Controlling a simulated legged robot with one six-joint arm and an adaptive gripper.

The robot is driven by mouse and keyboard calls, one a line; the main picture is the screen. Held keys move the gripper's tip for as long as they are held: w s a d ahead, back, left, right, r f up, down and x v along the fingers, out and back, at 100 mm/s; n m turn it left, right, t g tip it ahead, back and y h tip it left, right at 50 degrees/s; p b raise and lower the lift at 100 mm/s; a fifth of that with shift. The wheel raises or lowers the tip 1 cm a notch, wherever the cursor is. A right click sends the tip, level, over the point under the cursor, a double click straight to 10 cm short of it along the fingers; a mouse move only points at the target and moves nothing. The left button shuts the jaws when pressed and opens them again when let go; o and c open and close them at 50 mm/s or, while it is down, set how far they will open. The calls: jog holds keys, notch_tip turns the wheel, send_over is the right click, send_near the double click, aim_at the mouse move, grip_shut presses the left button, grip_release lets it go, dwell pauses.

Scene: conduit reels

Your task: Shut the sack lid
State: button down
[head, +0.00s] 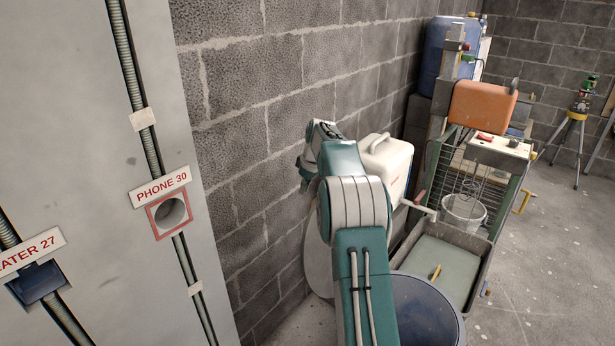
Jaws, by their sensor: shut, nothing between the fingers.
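A round blue-grey container (428,312), which looks like the sack, stands at the bottom centre right, partly behind my arm and cut by the frame's lower edge. A pale rounded panel (318,262) stands upright against the block wall left of my arm; it may be the raised lid, but my arm hides most of it and any join to the container. My gripper (304,182) is at the far end of my arm, above and near the pale panel. It looks small and partly hidden; it is shut and empty.
A wall panel with a PHONE 30 port (171,212) is at left. Floor at right is open.

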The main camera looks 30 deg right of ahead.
jog(key=shift+s+d+r, duration=0.1)
jog(key=shift+s+d, duration=0.2)
jog(key=shift+s, duration=0.6)
jog(key=shift+s+d+r, duration=0.1)
jog(key=shift+s+d, duration=0.2)
jog(key=shift+s, duration=0.6)
